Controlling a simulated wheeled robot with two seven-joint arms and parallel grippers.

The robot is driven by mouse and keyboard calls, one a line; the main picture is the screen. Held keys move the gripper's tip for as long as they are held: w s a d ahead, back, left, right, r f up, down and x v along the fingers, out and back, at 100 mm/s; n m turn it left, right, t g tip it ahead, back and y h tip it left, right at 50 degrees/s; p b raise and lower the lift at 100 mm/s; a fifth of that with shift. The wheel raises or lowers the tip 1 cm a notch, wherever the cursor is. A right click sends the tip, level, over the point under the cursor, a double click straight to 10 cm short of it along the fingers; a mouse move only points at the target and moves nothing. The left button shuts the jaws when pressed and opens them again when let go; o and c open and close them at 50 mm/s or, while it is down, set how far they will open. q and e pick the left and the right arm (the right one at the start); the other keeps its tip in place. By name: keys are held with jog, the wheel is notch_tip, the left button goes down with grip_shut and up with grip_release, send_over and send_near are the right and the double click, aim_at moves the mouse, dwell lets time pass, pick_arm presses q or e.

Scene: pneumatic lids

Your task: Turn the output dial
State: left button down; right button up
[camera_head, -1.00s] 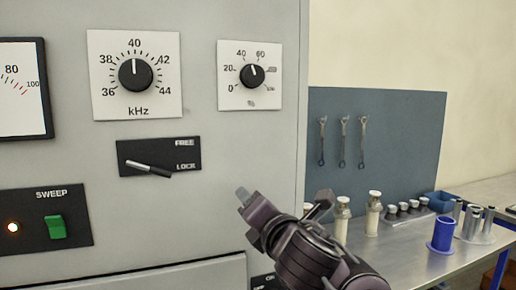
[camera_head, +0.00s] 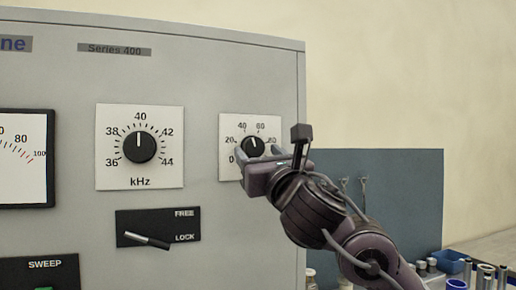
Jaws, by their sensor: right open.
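The output dial (camera_head: 253,145) is a small black knob on a white plate with a percent scale, at the upper right of the grey cabinet's front. Its white mark points nearly straight up, slightly left, between 40 and 60. My right gripper (camera_head: 259,154) is at the dial, its open fingers at the lower part of the knob, one to each side. I cannot tell whether they touch it. The gripper and wrist hide the lower part of the scale. My left gripper is not in view.
A larger kHz dial (camera_head: 140,147) is to the left, pointing near 40. Below it is a FREE/LOCK lever (camera_head: 147,241), with its tip toward LOCK. A meter (camera_head: 25,158) is at the far left. A blue-grey tool board (camera_head: 405,190) stands right of the cabinet.

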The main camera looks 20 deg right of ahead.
jog(key=shift+w+r, duration=0.25)
jog(key=shift+w, duration=0.3)
jog(key=c, duration=1)
jog(key=m+b, duration=0.1)
jog(key=m+h+b, duration=0.2)
jog(key=shift+a+f+m, duration=0.2)
jog(key=shift+f+m, duration=0.05)
jog(key=shift+m, duration=0.05)
jog(key=m+h+b, duration=0.1)
jog(key=m, duration=0.1)
jog(key=m+h+b, duration=0.1)
jog(key=m, duration=0.2)
jog(key=shift+a+r+h+b, duration=0.1)
jog(key=shift+a+h+b, duration=0.05)
jog(key=shift+h+b, duration=0.2)
jog(key=m+g+h, duration=0.1)
jog(key=m, duration=0.1)
jog(key=m+h+b, duration=0.1)
jog(key=m, duration=0.2)
jog(key=shift+a+r+g, duration=0.15)
jog(key=shift+g, duration=0.25)
jog(key=m+g, duration=0.1)
jog(key=m, duration=0.2)
jog(key=m+g+h, duration=0.1)
jog(key=m, duration=0.2)
jog(key=shift+r, duration=0.2)
jog(key=shift+a+m, duration=0.1)
jog(key=shift+m, duration=0.2)
